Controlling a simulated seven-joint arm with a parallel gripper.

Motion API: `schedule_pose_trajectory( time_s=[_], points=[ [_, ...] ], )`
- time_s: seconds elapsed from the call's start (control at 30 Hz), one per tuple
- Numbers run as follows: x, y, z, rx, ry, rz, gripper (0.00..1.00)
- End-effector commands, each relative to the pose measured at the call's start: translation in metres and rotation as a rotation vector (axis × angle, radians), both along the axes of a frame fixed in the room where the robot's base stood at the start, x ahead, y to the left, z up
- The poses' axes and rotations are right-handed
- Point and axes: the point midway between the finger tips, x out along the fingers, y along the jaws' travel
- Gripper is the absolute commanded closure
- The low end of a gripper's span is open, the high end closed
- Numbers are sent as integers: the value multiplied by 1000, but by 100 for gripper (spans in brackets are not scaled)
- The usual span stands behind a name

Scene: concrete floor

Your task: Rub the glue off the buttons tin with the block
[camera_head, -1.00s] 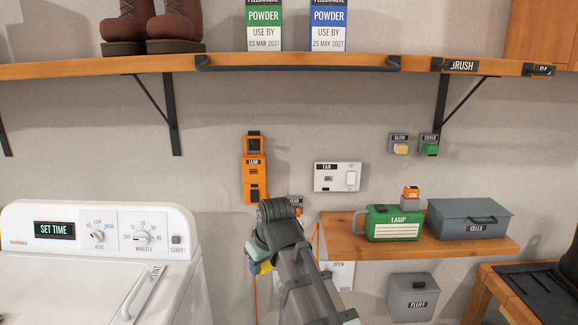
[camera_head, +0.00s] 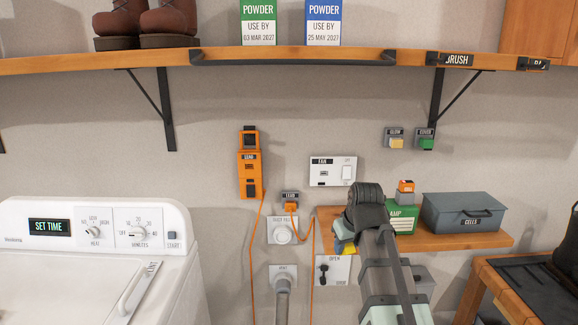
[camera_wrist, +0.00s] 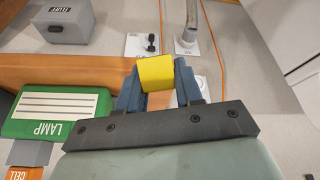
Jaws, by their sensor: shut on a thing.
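My gripper (camera_wrist: 158,85) is shut on a yellow block (camera_wrist: 156,73), held between its two blue-grey fingers in the wrist view. In the head view, the yellow block (camera_head: 344,247) shows only in part beneath my wrist, in front of the left end of the small wooden shelf (camera_head: 480,240). No tin labelled buttons and no glue can be made out in either view.
On the small shelf stand the green lamp case (camera_head: 402,219), partly behind my arm, and the grey cells box (camera_head: 463,212). An orange cord (camera_head: 262,240) hangs left of my arm. A white washer-like machine (camera_head: 90,270) stands left; a wooden bench (camera_head: 500,290) stands right.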

Motion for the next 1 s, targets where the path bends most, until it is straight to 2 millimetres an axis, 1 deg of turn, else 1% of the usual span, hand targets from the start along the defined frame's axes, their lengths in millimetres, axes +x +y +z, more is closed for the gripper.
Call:
schedule_pose_trajectory(
  time_s=[0.07,0.13,0.17,0.27,0.47,0.6,0.67,1.0],
  points=[
    [1,0,0,5,8,1,99],
    [1,7,0,9,15,11,99],
    [1,12,0,11,17,19,99],
    [0,33,0,16,27,53,99],
    [-7,93,-1,25,48,148,99],
    [-15,135,-3,29,60,216,99],
    [-18,153,-3,31,65,245,99],
    [-46,251,-6,34,91,406,99]
  ],
)
